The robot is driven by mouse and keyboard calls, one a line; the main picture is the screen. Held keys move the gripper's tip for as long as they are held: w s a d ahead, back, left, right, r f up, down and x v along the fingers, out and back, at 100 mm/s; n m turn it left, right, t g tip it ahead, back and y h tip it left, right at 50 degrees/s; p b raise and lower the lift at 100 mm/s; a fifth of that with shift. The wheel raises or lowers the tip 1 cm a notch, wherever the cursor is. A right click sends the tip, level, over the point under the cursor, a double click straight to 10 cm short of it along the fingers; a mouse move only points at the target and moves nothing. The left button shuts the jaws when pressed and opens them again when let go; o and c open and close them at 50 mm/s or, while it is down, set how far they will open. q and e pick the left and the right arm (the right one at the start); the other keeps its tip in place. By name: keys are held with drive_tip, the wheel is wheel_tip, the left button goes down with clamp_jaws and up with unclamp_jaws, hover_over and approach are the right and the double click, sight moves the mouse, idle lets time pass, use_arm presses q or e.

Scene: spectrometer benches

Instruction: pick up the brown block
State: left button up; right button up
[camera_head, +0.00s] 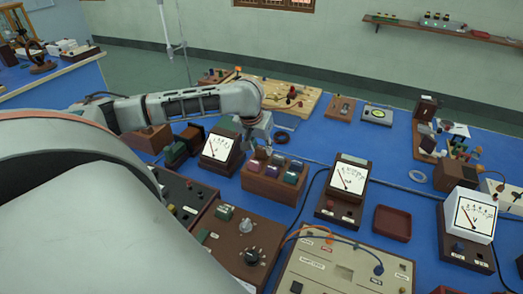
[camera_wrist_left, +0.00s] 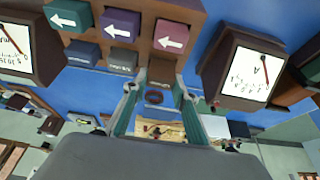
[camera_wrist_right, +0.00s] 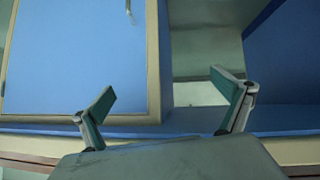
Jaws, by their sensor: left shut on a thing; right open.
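The brown block (camera_wrist_left: 161,72) is between the fingertips of my left gripper (camera_wrist_left: 157,87) in the left wrist view. The gripper is shut on it. The block is at the rear corner of a wooden rack (camera_head: 277,190) holding several coloured blocks with white arrows. Whether it is clear of its slot I cannot tell. In the head view my left gripper (camera_head: 259,135) points down behind the rack, and its fingers partly hide the block. My right gripper (camera_wrist_right: 165,88) is open and empty in the right wrist view, facing a blue panel; it is not in the head view.
Meters stand left (camera_head: 220,147) and right (camera_head: 349,174) of the rack. A control box (camera_head: 238,240) is in front. A dark red tray (camera_head: 392,222) is further right.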

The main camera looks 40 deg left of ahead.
sight(262, 148)
use_arm(q)
wheel_tip(262, 148, up, 21)
drive_tip(key=shift+r, duration=0.15)
idle(0.6)
